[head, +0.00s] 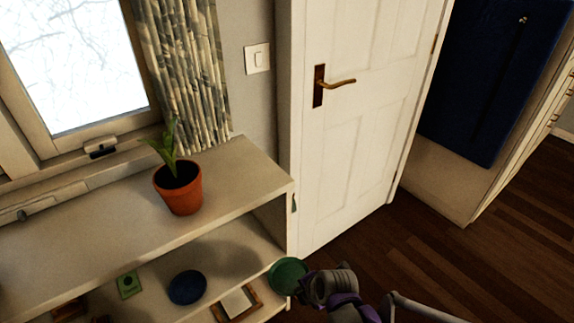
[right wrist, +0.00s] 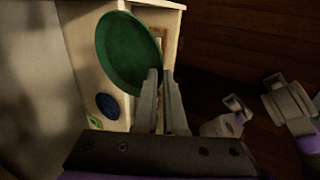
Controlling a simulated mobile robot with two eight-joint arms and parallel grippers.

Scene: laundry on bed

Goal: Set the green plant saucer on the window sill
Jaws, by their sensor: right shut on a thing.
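The green plant saucer (head: 288,275) is a round, shallow dish held in the air by the front right corner of the white shelf unit. It is tilted, and fills the upper middle of the right wrist view (right wrist: 128,52). My right gripper (head: 304,285) is shut on its edge; the two fingers (right wrist: 162,85) meet the saucer's lower right rim. The window sill (head: 75,181) is the pale ledge under the window at the left, well away from the saucer. I cannot make out my left gripper.
A potted plant (head: 181,190) in terracotta stands on the shelf unit's top (head: 110,225), whose surface is otherwise largely clear. Lower down are a blue dish (head: 187,287), a green card (head: 129,285) and a wooden frame (head: 237,303). A white door (head: 365,130) stands behind.

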